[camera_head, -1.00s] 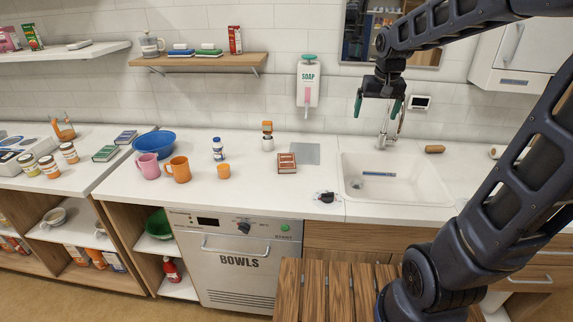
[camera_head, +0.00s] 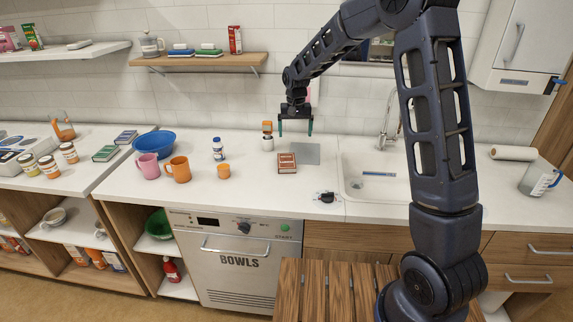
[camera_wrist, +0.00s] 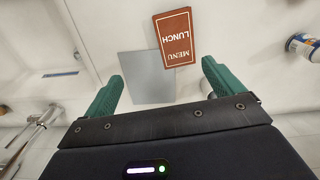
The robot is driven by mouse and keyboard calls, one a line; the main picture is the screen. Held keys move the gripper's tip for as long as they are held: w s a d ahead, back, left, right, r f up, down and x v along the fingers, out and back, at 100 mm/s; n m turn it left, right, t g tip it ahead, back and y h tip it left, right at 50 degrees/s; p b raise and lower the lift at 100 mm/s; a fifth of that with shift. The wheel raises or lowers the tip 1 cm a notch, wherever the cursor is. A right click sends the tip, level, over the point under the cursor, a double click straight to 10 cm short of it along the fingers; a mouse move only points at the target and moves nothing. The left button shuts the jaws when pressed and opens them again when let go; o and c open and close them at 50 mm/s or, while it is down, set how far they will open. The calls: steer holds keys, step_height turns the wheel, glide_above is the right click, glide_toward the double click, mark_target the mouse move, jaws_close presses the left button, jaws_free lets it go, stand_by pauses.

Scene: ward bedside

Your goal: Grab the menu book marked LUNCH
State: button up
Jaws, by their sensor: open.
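The menu book marked LUNCH (camera_head: 287,163) is a small reddish-brown book lying flat on the white counter. In the wrist view the book (camera_wrist: 174,38) shows the words MENU and LUNCH upside down. My gripper (camera_head: 296,131) is open and empty, with green fingers pointing down. It is above the counter near the book, apart from it. In the wrist view the book lies beyond the gap between the fingertips (camera_wrist: 158,72).
A grey flat square (camera_head: 306,153) lies beside the book. A sink (camera_head: 378,193) is to the right. A black knob-like thing (camera_head: 327,197) sits in front.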

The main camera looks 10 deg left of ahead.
mark_target(287, 160)
steer(key=a+f, duration=0.1)
steer(key=f, duration=0.3)
steer(key=a+f, duration=0.1)
steer(key=f, duration=0.4)
steer(key=a+f, duration=0.1)
steer(key=f, duration=0.4)
steer(key=shift+w+a+f, duration=0.1)
steer(key=shift+w+a, duration=0.15)
steer(key=shift+w, duration=0.15)
steer(key=shift+c, duration=0.4)
steer(key=c, duration=1.1)
